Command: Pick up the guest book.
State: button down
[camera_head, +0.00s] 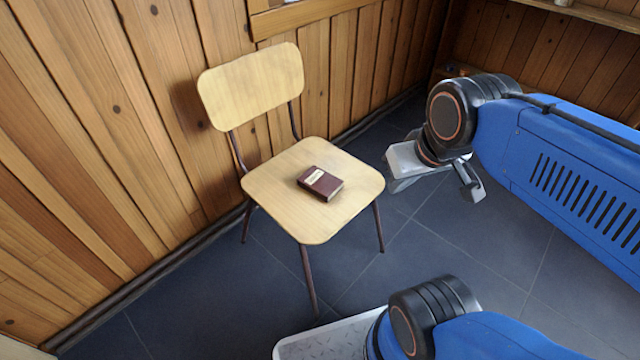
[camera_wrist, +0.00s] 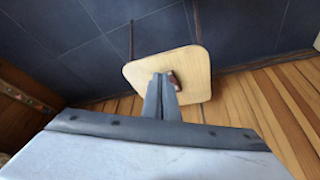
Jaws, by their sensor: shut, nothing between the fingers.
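The guest book (camera_head: 320,183) is a small dark red-brown book with a pale label on its cover. It lies flat on the light wooden seat of a chair (camera_head: 275,205). In the wrist view, the book (camera_wrist: 174,80) shows just right of the fingertips, partly hidden by them. My gripper (camera_wrist: 161,76) is shut and empty, its two fingers together. In the head view, my gripper (camera_head: 396,184) hangs to the right of the chair, apart from the book, with its fingers partly hidden by the wrist.
The chair's backrest (camera_head: 252,85) stands behind the book, close to a wood-plank wall (camera_head: 110,130). Dark tiled floor (camera_head: 455,240) lies open right of the chair. A wooden shelf (camera_head: 600,14) is at the top right. The seat around the book is clear.

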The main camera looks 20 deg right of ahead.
jog(key=c, duration=1.6)
grip_release()
jog(key=shift+w, duration=0.25)
jog(key=o, duration=1.4)
jog(key=shift+n+g, duration=0.4)
jog(key=shift+n, duration=0.2)
jog(key=w, duration=0.2)
jog(key=w+r, duration=0.1)
jog(key=w, duration=0.1)
jog(key=shift+w+a, duration=0.1)
jog(key=shift+a, duration=0.2)
jog(key=n+g, duration=0.4)
jog(key=n, duration=0.2)
send_over(320, 180)
notch_tip(320, 180, down, 10)
notch_tip(320, 180, down, 12)
jog(key=shift+w+d+r, duration=0.1)
jog(key=shift+w, duration=0.05)
jog(key=shift+s+f, duration=0.2)
jog(key=shift+f, duration=2.6)
